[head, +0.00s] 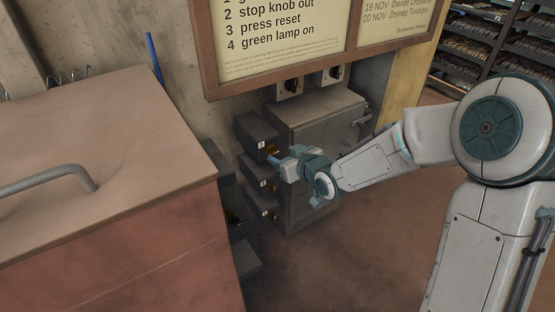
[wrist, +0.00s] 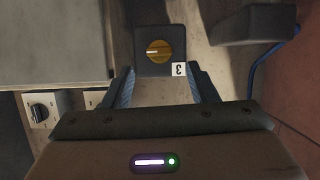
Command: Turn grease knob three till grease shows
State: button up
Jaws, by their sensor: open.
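The box marked 3 (head: 258,133) is dark and mounted on the wall beside the grey cabinet, top of a column of similar boxes. Its yellow-orange knob (wrist: 159,51) shows in the wrist view, with a pale mark on its left side. The label 3 (wrist: 178,69) appears turned around there. My gripper (wrist: 161,78) is open and empty, its two fingers spread on either side of the line to the knob. The knob lies beyond the fingertips, apart from them. In the head view my gripper (head: 278,163) is just below and right of this knob (head: 271,151). I see no grease.
More numbered boxes (head: 262,184) with knobs sit below. The grey cabinet (head: 318,124) stands close on the right, with switches (head: 290,86) above it under the sign board (head: 290,40). A large reddish chest (head: 110,250) fills the left. Open floor (head: 345,260) lies in front.

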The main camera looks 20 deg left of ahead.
aim_at(273, 151)
jog(key=shift+b+x, duration=0.5)
jog(key=shift+x, duration=1.5)
jog(key=c, duration=1)
jog(key=shift+r+p, duration=0.15)
jog(key=shift+p, duration=0.4)
